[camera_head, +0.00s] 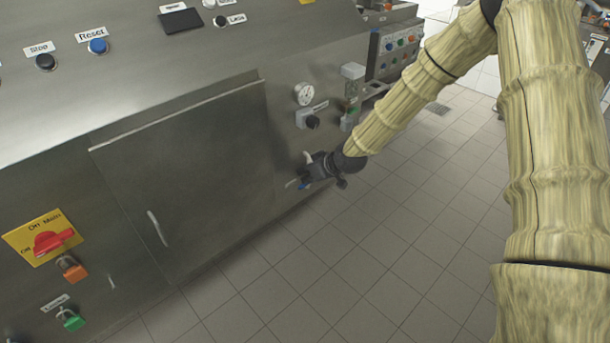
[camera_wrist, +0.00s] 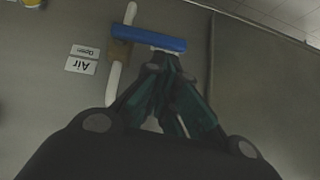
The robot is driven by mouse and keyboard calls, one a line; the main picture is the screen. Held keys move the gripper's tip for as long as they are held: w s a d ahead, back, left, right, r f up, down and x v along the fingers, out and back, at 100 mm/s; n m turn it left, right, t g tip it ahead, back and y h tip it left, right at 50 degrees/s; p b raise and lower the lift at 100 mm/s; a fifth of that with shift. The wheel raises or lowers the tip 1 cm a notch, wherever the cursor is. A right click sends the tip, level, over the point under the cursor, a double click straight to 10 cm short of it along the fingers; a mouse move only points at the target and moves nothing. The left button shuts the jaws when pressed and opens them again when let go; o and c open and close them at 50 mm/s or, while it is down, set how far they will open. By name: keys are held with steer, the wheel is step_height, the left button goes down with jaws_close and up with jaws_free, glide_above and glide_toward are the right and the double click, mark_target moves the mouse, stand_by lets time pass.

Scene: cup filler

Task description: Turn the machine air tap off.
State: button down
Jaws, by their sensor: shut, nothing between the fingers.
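The air tap has a blue lever handle (camera_wrist: 150,39) on a brass body (camera_wrist: 120,53) with a white pipe (camera_wrist: 130,14) through it. In the wrist view the lever lies across the pipe, and a label reading Air and Open (camera_wrist: 82,60) is beside it. My gripper (camera_wrist: 163,58) is shut and empty, with its fingertips at the right part of the lever; I cannot tell whether they touch it. In the head view my gripper (camera_head: 300,183) is low at the machine's right end, and a bit of the blue handle (camera_head: 304,186) shows by it. It hides most of the tap.
A closed cabinet door (camera_head: 190,170) is left of my gripper. A red main switch (camera_head: 54,241) is far left. The tiled floor (camera_head: 370,240) in front is clear.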

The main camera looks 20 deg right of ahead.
steer(key=w+a+r+p+v, duration=0.1)
steer(key=p+v, duration=0.1)
steer(key=v, duration=1)
steer(key=shift+r+p, duration=0.4)
steer(key=shift+r, duration=0.15)
